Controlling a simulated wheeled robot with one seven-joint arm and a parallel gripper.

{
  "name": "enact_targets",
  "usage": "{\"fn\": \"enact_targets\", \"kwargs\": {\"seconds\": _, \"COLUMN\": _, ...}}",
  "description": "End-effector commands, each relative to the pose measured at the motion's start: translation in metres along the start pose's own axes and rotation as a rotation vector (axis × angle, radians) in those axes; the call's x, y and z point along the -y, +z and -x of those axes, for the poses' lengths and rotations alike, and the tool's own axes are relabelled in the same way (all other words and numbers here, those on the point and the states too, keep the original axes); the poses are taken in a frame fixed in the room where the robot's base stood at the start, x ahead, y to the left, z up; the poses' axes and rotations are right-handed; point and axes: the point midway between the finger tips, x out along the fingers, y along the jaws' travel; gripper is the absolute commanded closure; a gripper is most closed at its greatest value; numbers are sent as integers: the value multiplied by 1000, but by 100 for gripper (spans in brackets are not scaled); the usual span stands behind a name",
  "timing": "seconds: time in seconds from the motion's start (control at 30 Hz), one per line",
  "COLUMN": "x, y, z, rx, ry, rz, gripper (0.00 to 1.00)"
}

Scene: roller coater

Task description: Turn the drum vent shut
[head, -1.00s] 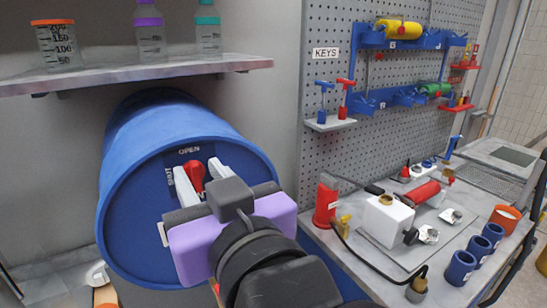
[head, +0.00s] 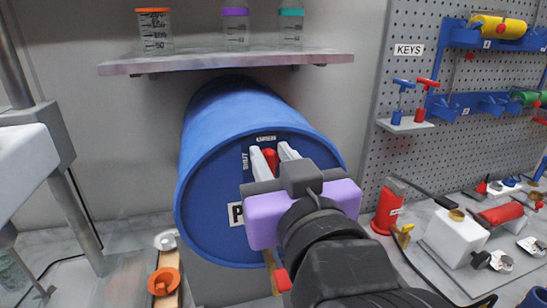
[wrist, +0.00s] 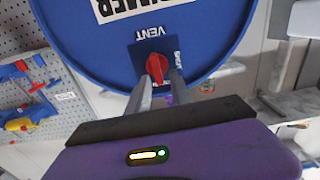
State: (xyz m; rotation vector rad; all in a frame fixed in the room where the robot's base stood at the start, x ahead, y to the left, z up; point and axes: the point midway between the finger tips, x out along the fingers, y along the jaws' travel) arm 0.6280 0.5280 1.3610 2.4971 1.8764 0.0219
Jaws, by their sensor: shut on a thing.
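The blue drum (head: 215,205) lies on its side under a shelf, its round end facing me. On that end is the red vent knob (head: 270,158), with OPEN printed above it and SHUT to its left in the head view. The wrist view shows the knob (wrist: 155,68) upside down below the VENT label, roughly upright with a slight tilt. My gripper (head: 272,160) is at the drum face, its two pale fingers on either side of the knob, shut on it. The fingers and purple gripper body hide part of the knob and drum face.
A shelf (head: 220,63) with several capped bottles is above the drum. To the right are a pegboard with keys (head: 410,100) and a bench holding a red container (head: 388,208) and a white one (head: 455,238). An orange funnel-like part (head: 163,281) is at lower left.

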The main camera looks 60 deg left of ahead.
Motion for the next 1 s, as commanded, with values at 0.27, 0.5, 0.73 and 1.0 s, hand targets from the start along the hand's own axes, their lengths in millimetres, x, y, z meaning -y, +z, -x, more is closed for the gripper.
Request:
{"fn": "enact_targets", "kwargs": {"seconds": 0.27, "x": 1, "y": 2, "z": 0, "rx": 2, "ry": 2, "rz": 140, "gripper": 100}}
{"fn": "enact_targets", "kwargs": {"seconds": 0.5, "x": 6, "y": 4, "z": 0, "rx": 2, "ry": 1, "rz": 354, "gripper": 100}}
{"fn": "enact_targets", "kwargs": {"seconds": 0.73, "x": 9, "y": 7, "z": 0, "rx": 2, "ry": 1, "rz": 573, "gripper": 100}}
{"fn": "enact_targets", "kwargs": {"seconds": 1.0, "x": 13, "y": 10, "z": 0, "rx": 2, "ry": 1, "rz": 831, "gripper": 100}}
